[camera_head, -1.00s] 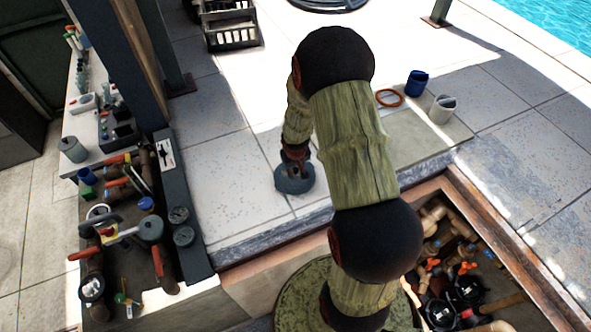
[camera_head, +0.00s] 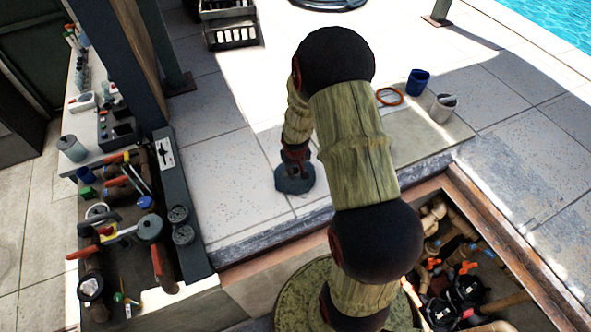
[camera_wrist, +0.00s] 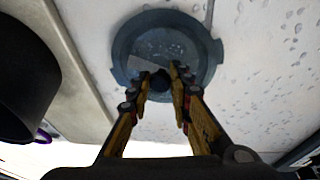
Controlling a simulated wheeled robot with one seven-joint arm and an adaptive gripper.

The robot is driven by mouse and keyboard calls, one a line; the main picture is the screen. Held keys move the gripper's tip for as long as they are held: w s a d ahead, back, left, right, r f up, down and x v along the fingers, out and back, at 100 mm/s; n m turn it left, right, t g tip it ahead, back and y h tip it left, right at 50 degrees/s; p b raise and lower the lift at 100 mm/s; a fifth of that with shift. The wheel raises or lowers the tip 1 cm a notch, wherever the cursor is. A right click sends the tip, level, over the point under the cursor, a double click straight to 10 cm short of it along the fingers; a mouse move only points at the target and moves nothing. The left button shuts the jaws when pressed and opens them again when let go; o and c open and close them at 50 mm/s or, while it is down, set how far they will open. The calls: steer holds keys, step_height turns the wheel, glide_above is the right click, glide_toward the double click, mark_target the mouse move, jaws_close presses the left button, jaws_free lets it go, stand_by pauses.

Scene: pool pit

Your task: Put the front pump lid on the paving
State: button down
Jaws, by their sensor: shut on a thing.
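The pump lid (camera_head: 295,183) is a round blue-grey disc with side tabs and a central knob. It lies flat at the paving (camera_head: 262,205), left of my arm; whether its underside fully touches is hard to tell. In the wrist view the lid (camera_wrist: 150,35) is just beyond my fingers, over pale speckled slabs (camera_wrist: 265,75). My gripper (camera_wrist: 167,90) is shut on the lid's dark knob. In the head view my gripper (camera_head: 295,163) points down onto the lid. The dark pumps (camera_head: 468,287) sit in the pit at the lower right, partly hidden by my arm.
A cluttered bench (camera_head: 125,255) stands left. The pit edge (camera_head: 265,250) runs in front of the lid. Paving behind it is clear.

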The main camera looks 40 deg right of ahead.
steer(key=c, duration=1.5)
jaws_free()
steer(key=shift+c, duration=0.2)
steer(key=shift+f, duration=0.1)
steer(key=v, duration=1.2)
steer(key=shift+a, duration=0.1)
